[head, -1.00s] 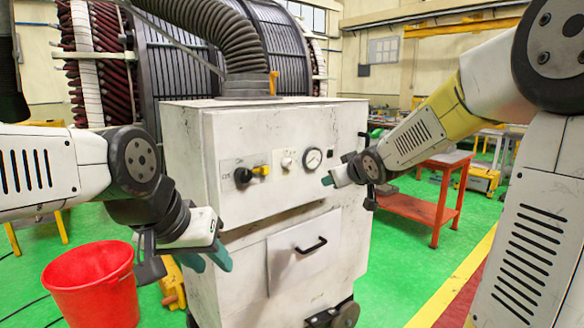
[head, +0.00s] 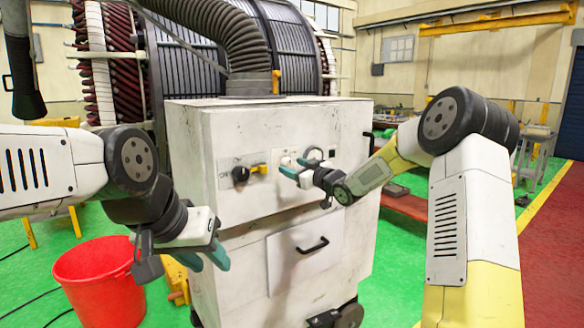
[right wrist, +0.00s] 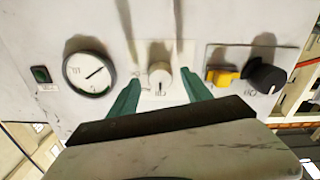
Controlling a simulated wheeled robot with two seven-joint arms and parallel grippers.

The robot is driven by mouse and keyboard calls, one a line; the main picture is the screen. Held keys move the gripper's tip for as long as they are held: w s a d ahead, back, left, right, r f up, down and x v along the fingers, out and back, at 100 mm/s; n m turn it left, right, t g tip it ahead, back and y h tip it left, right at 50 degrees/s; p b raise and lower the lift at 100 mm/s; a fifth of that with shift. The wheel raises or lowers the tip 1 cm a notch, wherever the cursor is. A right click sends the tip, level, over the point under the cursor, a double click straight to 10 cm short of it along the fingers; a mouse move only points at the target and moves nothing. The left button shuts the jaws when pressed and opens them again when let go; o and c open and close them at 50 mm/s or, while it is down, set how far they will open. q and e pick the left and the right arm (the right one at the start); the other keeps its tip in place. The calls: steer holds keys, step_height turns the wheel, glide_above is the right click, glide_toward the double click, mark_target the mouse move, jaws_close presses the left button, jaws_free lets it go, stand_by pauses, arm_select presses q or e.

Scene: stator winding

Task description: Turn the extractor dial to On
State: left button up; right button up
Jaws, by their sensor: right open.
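The white extractor cabinet (head: 290,215) has a control panel on its front. A small white dial (right wrist: 159,83) with a dark pointer mark is at the middle of the right wrist view. A black knob (right wrist: 267,76) sits beside a yellow part (right wrist: 222,76) on a labelled plate; the same black knob shows in the head view (head: 240,175). My right gripper (right wrist: 160,95) is open, its teal fingers on either side of the white dial; contact cannot be told. My left gripper (head: 208,258) is open and empty in front of the cabinet's left side.
A round gauge (right wrist: 90,73) and a small green switch (right wrist: 40,74) are beside the white dial. A drawer-like door with a black handle (head: 311,246) is below. A red bucket (head: 98,285) stands at left. A red table (head: 405,205) is behind my right arm.

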steer(key=shift+w+a, duration=0.4)
steer(key=shift+w, duration=0.1)
jaws_close()
